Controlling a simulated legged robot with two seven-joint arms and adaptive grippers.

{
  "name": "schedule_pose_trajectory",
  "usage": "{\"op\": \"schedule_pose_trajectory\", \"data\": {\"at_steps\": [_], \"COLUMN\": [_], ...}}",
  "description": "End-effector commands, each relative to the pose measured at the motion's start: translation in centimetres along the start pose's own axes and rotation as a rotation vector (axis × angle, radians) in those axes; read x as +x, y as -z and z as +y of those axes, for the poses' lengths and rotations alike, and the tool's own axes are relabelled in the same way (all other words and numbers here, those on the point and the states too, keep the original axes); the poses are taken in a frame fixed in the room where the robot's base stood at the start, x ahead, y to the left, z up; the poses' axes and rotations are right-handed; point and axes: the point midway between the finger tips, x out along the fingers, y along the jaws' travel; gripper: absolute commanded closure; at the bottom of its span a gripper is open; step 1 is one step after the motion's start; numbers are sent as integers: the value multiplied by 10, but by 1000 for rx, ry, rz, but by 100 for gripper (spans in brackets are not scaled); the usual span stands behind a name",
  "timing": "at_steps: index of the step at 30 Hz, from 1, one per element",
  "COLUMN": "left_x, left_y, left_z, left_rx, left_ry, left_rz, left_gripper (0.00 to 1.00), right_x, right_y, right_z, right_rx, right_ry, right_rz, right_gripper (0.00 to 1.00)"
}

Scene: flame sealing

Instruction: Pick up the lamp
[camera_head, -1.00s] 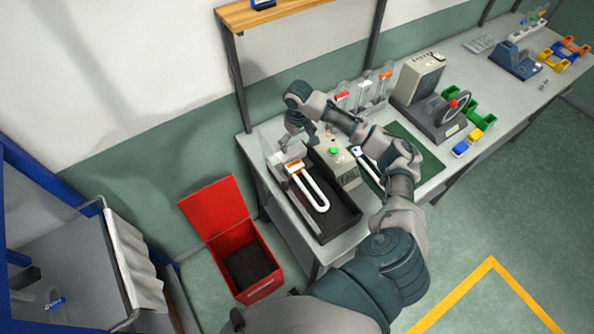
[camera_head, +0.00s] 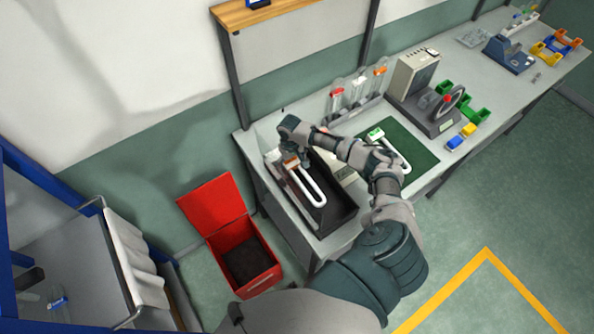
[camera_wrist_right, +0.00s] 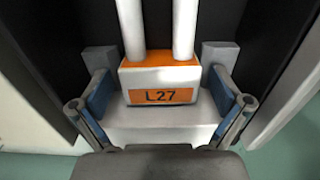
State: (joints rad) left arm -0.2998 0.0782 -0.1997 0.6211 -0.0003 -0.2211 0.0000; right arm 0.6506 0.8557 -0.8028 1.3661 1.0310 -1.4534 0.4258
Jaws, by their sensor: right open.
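A lamp with a white U-shaped tube (camera_head: 315,194) and an orange-and-white base lies in the black tray on the bench. In the right wrist view its base (camera_wrist_right: 160,78) carries the label "L27". My right gripper (camera_wrist_right: 160,100) is open, with one blue-padded finger on each side of the base and gaps between. In the head view my right gripper (camera_head: 291,160) is over the base end and partly hides it. A second U-shaped lamp with a green base (camera_head: 392,150) lies on the green mat. My left gripper is out of view.
The black tray (camera_head: 345,203) surrounds the orange-based lamp. A rack of tubes (camera_head: 358,95) and a machine with a wheel (camera_head: 438,112) stand behind and right. An open red bin (camera_head: 240,255) is on the floor left of the bench. My right arm crosses the bench.

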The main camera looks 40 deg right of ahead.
Motion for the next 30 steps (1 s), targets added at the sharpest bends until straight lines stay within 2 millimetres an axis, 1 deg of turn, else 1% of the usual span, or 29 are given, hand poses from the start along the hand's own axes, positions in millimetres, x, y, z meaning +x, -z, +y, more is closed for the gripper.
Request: {"op": "schedule_pose_trajectory", "data": {"at_steps": [5, 8, 9, 11, 12, 13, 14, 20, 23, 26, 30], "left_x": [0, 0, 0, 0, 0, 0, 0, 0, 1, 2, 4], "left_y": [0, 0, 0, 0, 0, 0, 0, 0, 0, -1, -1], "left_z": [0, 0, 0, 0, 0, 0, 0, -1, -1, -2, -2], "left_rx": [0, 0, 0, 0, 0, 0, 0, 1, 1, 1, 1], "left_ry": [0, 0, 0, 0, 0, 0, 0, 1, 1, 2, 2], "left_rz": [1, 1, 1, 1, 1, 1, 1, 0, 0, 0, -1], "left_gripper": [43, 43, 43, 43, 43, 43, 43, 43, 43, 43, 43], "right_x": [0, 0, 0, 1, 1, 1, 1, 1, -2, -14, -44], "right_y": [0, 0, 0, 0, 0, 0, 0, 0, 0, 1, 1], "right_z": [1, 1, 1, 1, 1, 1, 2, 2, 2, 2, 2], "right_rx": [0, 1, 1, 1, 1, 1, 1, 1, 0, 0, 0], "right_ry": [0, 1, 1, 1, 1, 1, 1, 1, 1, 2, 2], "right_rz": [0, 0, 0, 0, 0, 0, -1, -1, -1, 2, 4], "right_gripper": [0, 22, 32, 48, 57, 65, 70, 70, 70, 70, 70]}}
